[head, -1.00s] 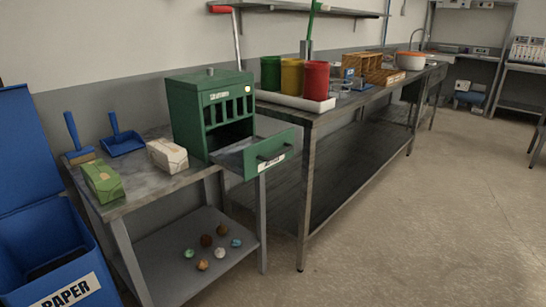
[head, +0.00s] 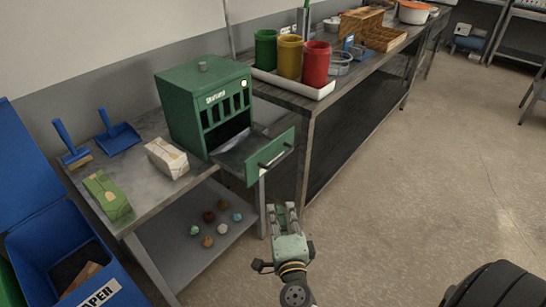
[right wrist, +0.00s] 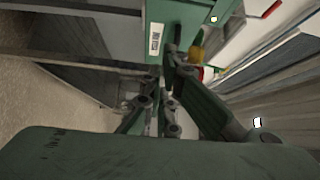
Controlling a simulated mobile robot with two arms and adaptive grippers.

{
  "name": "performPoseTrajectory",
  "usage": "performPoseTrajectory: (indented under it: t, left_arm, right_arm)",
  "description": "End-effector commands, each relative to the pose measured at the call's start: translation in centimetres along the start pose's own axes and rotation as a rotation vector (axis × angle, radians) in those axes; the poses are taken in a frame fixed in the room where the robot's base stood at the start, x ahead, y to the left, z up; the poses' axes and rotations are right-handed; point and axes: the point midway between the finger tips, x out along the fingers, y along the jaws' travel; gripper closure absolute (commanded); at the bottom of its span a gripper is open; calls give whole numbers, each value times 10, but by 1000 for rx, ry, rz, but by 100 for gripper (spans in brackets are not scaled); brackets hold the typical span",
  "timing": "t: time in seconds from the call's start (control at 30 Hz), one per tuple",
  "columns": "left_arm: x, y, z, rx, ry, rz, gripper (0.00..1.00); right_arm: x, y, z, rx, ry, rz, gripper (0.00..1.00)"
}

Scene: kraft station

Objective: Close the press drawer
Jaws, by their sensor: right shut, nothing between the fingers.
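The green press (head: 204,105) stands on a small metal table in the head view. Its drawer (head: 268,157) is pulled out toward the front right, with a dark handle on its front. My right gripper (head: 283,207) is shut and empty, below and in front of the drawer, apart from it in the head view. In the right wrist view the green drawer front (right wrist: 160,38) with its white label lies beyond my right gripper's fingers (right wrist: 158,100). My left gripper is not in view.
A white carton (head: 167,158) and a green carton (head: 107,195) lie on the table (head: 150,200). Several small balls lie on its lower shelf. A blue paper bin (head: 75,262) stands at left. A long workbench (head: 330,95) runs right of the press. The floor at right is open.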

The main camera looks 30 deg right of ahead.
Motion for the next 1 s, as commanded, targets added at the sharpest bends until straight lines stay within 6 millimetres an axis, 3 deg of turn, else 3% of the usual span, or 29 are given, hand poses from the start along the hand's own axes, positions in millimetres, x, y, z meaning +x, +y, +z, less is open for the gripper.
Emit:
performPoseTrajectory:
  t: [0.27,0.63,0.8,1.0]
  left_arm:
    - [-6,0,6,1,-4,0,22]
    - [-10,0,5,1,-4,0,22]
    - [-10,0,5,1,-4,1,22]
    - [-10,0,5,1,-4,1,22]
  right_arm:
    - [26,-4,-9,32,37,-1,100]
    - [104,-4,-11,30,35,-1,100]
    - [121,-3,8,31,34,1,100]
    - [130,-3,16,30,35,1,100]
